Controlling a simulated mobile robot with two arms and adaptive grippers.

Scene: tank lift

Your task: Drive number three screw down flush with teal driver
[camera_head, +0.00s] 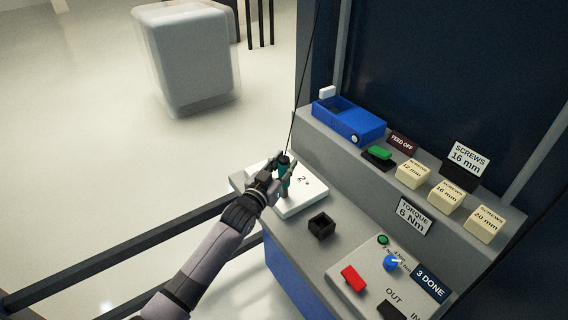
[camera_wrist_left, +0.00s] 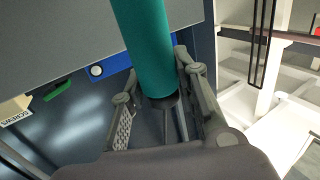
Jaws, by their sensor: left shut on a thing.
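My left gripper (camera_head: 277,175) is shut on the teal driver (camera_head: 284,181) and holds it upright over the white plate (camera_head: 302,201) on the grey bench. In the left wrist view the teal driver (camera_wrist_left: 146,45) stands between the two fingers of my left gripper (camera_wrist_left: 160,100). The plate shows a printed "2" beside the driver. The number three screw cannot be made out; the gripper and arm cover part of the plate. Whether the driver's tip touches a screw cannot be told. My right gripper is not in view.
A black square holder (camera_head: 321,225) stands on the bench near the plate. A control panel with a red switch (camera_head: 354,279), blue knob (camera_head: 391,263) and "3 DONE" sign (camera_head: 430,280) is at front right. A blue box (camera_head: 349,122) and screw boxes (camera_head: 446,194) line the raised shelf. Dark rails run at left.

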